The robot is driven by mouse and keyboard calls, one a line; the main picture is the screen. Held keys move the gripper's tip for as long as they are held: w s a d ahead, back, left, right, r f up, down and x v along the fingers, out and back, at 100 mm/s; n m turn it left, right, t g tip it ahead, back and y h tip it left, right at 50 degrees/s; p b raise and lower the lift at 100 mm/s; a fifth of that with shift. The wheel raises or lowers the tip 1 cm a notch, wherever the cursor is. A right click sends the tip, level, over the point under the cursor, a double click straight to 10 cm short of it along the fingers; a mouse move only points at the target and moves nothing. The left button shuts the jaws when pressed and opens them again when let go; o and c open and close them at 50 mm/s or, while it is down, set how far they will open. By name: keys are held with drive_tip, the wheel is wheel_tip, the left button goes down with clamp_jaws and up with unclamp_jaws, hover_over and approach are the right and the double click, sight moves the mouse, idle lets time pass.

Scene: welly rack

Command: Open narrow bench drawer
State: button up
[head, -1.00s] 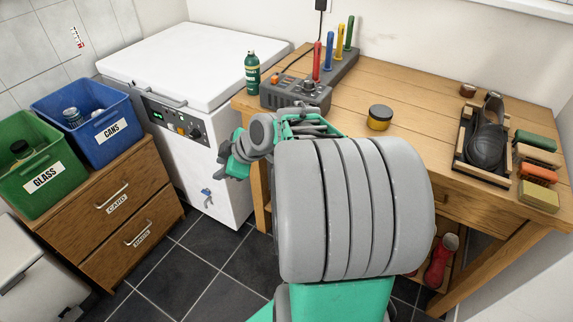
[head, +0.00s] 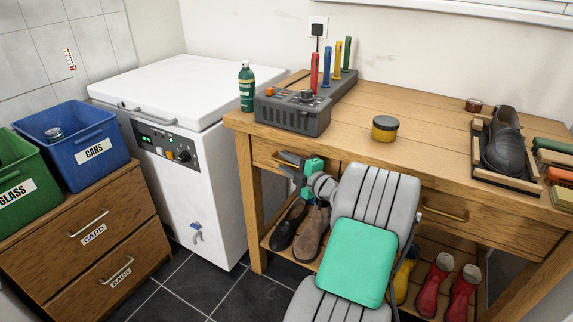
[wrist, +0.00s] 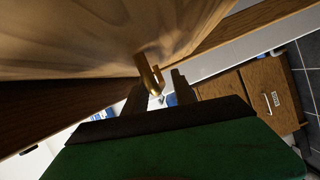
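The wooden bench's narrow drawer (head: 263,152) is at the front left under the bench top, and its front looks flush with the bench. My gripper (head: 283,164) is in front of this drawer in the head view and hides most of its handle. The two dark fingers are apart. I cannot tell whether either finger touches the handle.
The white chest freezer (head: 210,185) stands close left of the bench. Shoes (head: 312,232) and red boots (head: 434,285) sit on the lower shelf. A grey device (head: 292,112) is on top.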

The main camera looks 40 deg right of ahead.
drive_tip(key=shift+c, duration=0.4)
clamp_jaws()
idle(1.0)
